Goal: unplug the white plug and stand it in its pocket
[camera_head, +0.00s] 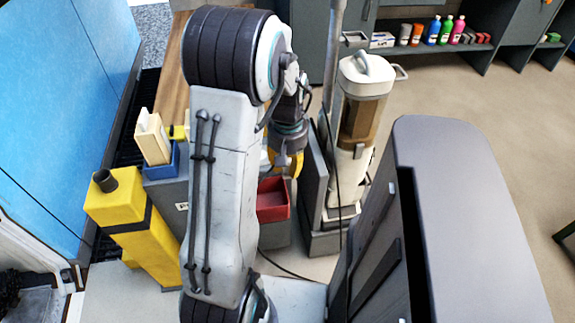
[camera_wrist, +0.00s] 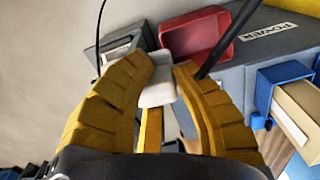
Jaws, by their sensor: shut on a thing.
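The white plug (camera_wrist: 155,88) is a small pale block between the yellow fingertips of my gripper (camera_wrist: 160,82) in the wrist view. My gripper is shut on it. A grey box with a dark recess (camera_wrist: 122,48) lies just beyond the plug; I cannot tell whether the plug touches it. Which pocket belongs to the plug is unclear.
A blue holder (camera_wrist: 266,95) with a cream block (camera_wrist: 302,108) stands on the grey, labelled surface (camera_wrist: 240,50). A dark rod or cord passes near the right finger. A yellow box (camera_head: 130,222) stands left, a white canister machine (camera_head: 360,105) right. Open floor lies beyond.

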